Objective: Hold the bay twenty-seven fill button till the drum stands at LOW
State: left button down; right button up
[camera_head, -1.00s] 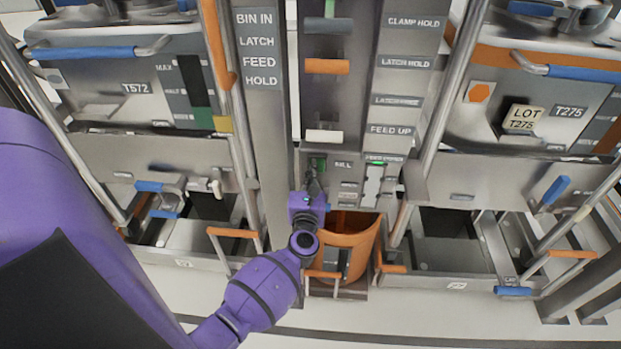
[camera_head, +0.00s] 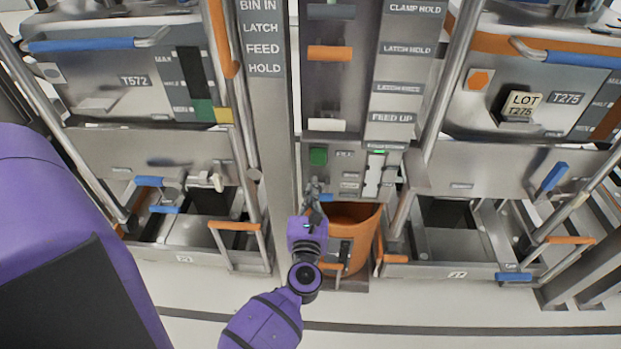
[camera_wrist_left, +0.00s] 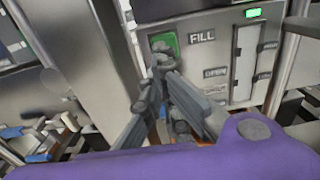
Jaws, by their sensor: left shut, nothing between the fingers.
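The green fill button (camera_head: 318,156) is on the grey centre panel. In the left wrist view the button (camera_wrist_left: 163,40) sits left of the word FILL. My left gripper (camera_head: 314,184) is shut and empty, just below the button and apart from it in the head view. In the left wrist view its fingertips (camera_wrist_left: 160,60) overlap the button's lower edge. An orange drum (camera_head: 363,240) stands under the panel, partly hidden by my gripper and wrist. Its inside looks dark, and I cannot read a level or a LOW mark. My right gripper is not in view.
A lit green lamp (camera_head: 379,152) tops a pale slotted strip right of the button. Bins T572 (camera_head: 135,82) and T275 (camera_head: 568,98) flank the panel. Steel posts and an orange-handled frame (camera_head: 234,226) stand close by. The pale floor in front is open.

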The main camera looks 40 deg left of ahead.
pick_arm(q)
jog(key=v, duration=0.3)
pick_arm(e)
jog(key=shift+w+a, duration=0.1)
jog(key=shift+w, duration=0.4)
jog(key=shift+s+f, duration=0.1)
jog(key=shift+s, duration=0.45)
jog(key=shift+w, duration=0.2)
pick_arm(q)
jog(key=shift+s, duration=0.1)
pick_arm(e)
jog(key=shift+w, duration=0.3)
